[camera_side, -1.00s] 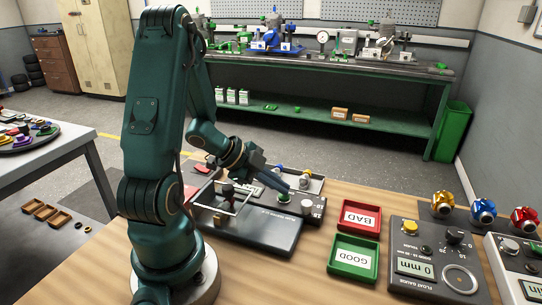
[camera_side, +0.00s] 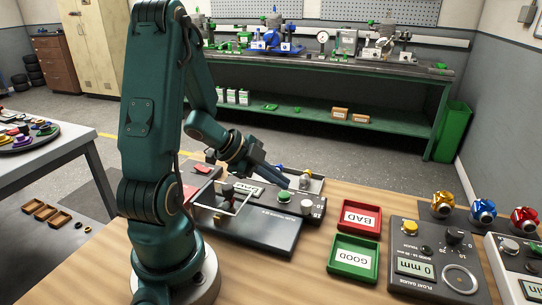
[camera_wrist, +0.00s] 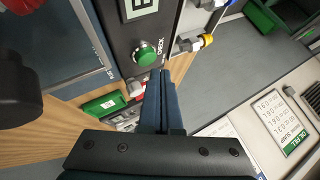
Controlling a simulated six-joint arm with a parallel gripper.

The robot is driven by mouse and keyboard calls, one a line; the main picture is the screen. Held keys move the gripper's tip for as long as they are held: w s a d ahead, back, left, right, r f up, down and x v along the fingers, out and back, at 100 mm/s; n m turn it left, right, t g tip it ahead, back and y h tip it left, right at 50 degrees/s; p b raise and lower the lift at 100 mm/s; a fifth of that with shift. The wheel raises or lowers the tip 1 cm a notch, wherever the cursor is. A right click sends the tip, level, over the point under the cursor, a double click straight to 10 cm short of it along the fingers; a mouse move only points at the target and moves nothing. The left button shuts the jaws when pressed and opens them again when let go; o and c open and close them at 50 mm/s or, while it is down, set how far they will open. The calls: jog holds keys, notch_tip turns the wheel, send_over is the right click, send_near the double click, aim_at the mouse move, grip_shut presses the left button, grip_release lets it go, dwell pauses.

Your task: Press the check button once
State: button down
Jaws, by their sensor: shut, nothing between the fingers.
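The check button is a round green button (camera_wrist: 146,56) on a dark panel, with lettering reading CHECK beside it in the wrist view.
A red BAD tray (camera_side: 360,210) and a green GOOD tray (camera_side: 354,249) lie right of the fixture. A float gauge box (camera_side: 404,286) stands farther right.

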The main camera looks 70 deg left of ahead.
aim_at(279, 194)
jog(key=shift+r, duration=2.55)
